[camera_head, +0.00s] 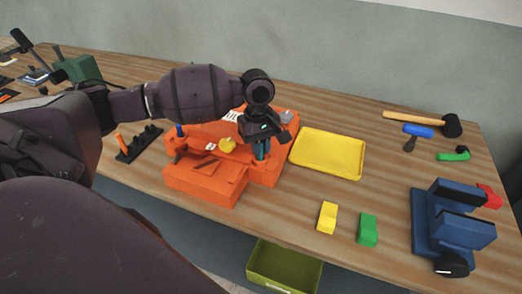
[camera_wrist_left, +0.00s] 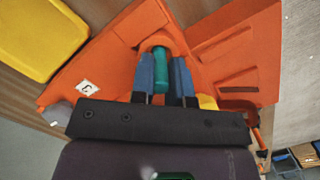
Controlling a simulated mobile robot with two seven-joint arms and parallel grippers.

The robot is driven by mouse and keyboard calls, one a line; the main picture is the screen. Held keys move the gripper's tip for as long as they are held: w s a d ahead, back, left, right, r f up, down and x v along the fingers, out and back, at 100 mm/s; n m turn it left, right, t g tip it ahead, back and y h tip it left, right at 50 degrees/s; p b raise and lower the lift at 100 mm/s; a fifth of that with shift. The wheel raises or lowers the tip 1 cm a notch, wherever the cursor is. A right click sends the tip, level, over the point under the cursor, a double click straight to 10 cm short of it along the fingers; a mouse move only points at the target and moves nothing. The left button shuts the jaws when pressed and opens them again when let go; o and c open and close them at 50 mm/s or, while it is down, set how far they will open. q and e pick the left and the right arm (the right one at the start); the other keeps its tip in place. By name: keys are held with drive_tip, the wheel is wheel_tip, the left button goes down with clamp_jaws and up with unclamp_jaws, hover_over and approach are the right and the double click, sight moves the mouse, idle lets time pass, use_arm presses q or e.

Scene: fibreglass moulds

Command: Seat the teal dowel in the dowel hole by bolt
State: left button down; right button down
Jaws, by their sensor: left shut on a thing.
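The teal dowel (camera_head: 261,151) is upright between the fingers of my left gripper (camera_head: 262,141), at the right part of the orange mould (camera_head: 212,182). In the left wrist view the teal dowel (camera_wrist_left: 161,68) lies between the two blue-grey fingers of my left gripper (camera_wrist_left: 164,78), which is shut on it. Its far end is close to the orange mould surface (camera_wrist_left: 110,65). I cannot tell whether it is in a hole. The dowel hole and the bolt cannot be made out; the gripper covers that area. My right gripper is not in view.
A yellow tray (camera_head: 328,154) lies right of the mould. Yellow (camera_head: 327,217) and green (camera_head: 367,230) blocks lie in front of it. A blue vise-like device (camera_head: 450,225) stands at right. A black rack (camera_head: 138,143) is left of the mould. A mallet (camera_head: 425,121) lies at the back right.

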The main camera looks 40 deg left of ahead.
use_arm(q)
drive_tip(key=shift+f, duration=0.6)
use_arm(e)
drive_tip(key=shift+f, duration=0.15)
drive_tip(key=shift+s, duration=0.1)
use_arm(q)
drive_tip(key=c, duration=1.1)
unclamp_jaws()
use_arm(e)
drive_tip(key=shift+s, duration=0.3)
